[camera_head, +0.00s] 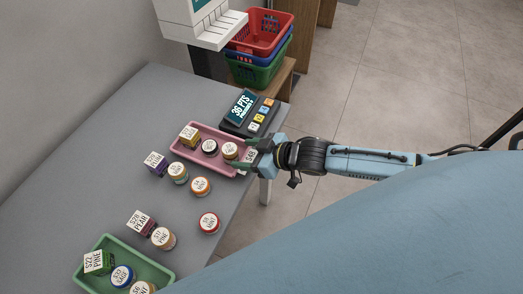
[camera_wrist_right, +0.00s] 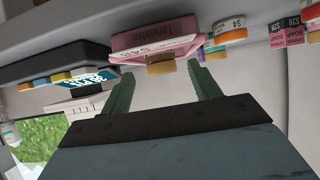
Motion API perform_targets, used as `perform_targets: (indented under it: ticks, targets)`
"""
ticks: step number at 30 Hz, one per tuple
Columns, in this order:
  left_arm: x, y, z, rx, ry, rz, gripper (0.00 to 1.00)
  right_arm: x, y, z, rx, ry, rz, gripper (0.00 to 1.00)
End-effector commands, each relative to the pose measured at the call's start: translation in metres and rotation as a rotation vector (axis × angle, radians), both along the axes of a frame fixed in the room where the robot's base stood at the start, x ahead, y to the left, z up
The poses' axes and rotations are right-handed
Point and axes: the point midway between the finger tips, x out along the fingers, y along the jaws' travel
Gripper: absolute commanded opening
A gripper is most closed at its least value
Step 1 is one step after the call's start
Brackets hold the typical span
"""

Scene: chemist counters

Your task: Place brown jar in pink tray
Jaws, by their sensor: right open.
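The pink tray (camera_head: 212,165) lies on the grey counter below the till display, with its label at the right end. The brown jar (camera_head: 231,151) sits upright inside its right part; its brown top (camera_wrist_right: 161,66) shows past the tray wall (camera_wrist_right: 150,40) in the wrist view, the rest hidden by that wall. My right gripper (camera_head: 249,151) is at the tray's right end, beside the jar. In the wrist view its green fingers (camera_wrist_right: 163,90) are spread apart, with nothing held between them. My left gripper is not in view.
A black-lidded jar (camera_head: 209,147) and a yellow box (camera_head: 189,134) share the tray. The till display (camera_head: 245,110) stands just behind. Several jars, including an orange one (camera_head: 200,186), and boxes stand in front. A green tray (camera_head: 160,277) is at the lower left.

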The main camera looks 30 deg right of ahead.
Motion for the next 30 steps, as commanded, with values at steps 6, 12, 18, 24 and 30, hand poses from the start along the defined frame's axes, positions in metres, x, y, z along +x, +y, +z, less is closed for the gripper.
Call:
perform_targets:
  ticks: [6,12,18,24,30]
  targets:
    - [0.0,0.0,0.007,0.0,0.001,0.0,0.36,-0.029,-0.023,0.02,-0.001,0.002,0.0,0.62]
    - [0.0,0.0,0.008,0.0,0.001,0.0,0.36,-0.04,-0.031,0.028,0.0,0.0,0.0,0.62]
    - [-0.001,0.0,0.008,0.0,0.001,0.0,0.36,-0.041,-0.032,0.029,0.001,-0.001,0.0,0.62]
    - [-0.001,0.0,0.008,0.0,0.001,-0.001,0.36,-0.036,-0.04,0.015,-0.015,0.006,-0.031,0.62]
    - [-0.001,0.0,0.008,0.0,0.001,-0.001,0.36,-0.026,-0.084,-0.066,-0.114,0.068,-0.184,0.62]
